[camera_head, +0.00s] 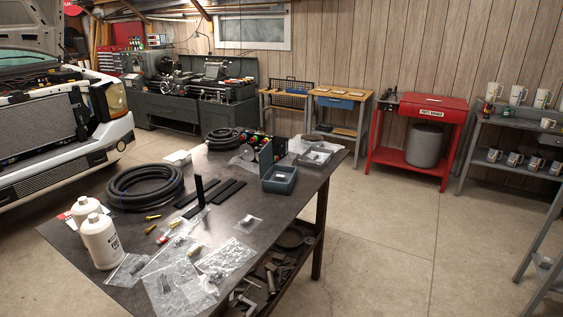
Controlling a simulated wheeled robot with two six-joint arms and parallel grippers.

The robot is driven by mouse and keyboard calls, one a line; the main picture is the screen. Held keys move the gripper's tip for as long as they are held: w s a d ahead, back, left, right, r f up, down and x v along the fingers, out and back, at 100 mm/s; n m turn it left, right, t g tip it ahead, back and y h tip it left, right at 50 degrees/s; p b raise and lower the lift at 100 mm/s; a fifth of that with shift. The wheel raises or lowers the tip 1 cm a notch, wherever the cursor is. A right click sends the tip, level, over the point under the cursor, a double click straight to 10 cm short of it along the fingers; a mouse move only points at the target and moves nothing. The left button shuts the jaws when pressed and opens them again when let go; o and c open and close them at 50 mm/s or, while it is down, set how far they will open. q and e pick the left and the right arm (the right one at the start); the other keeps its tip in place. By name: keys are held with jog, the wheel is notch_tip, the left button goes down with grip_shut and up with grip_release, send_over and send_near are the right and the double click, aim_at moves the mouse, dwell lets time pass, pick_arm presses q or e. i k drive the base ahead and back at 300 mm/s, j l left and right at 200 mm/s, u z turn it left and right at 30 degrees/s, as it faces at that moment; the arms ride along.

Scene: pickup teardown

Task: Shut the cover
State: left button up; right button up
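No part is plainly marked as the cover, so I cannot tell which one the task means. At the far left, the white pickup (105,128) has its hood (28,24) raised over the engine bay. The hood's upper part is cut off by the picture edge. Across the room stands a red parts washer (412,134); its flat top (432,102) looks closed down. Neither of my grippers is in view.
A toolbench stands behind, a shelf with mugs (515,119) at right. Concrete floor (400,240) is clear right of the workbench.

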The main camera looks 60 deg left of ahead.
aim_at(266, 160)
jog(key=k+z, duration=0.15)
jog(key=z, duration=0.2)
jog(key=k+z, duration=0.2)
jog(key=z, duration=0.15)
jog(key=k+z, duration=0.2)
jog(key=z, duration=0.2)
jog(key=k+z, duration=0.5)
jog(key=k, duration=0.15)
jog(key=k+j+u, duration=0.15)
jog(key=k, duration=0.95)
jog(key=k+u, duration=0.25)
jog(key=u, duration=2.1)
jog(key=i+j, duration=0.1)
jog(key=j, duration=0.2)
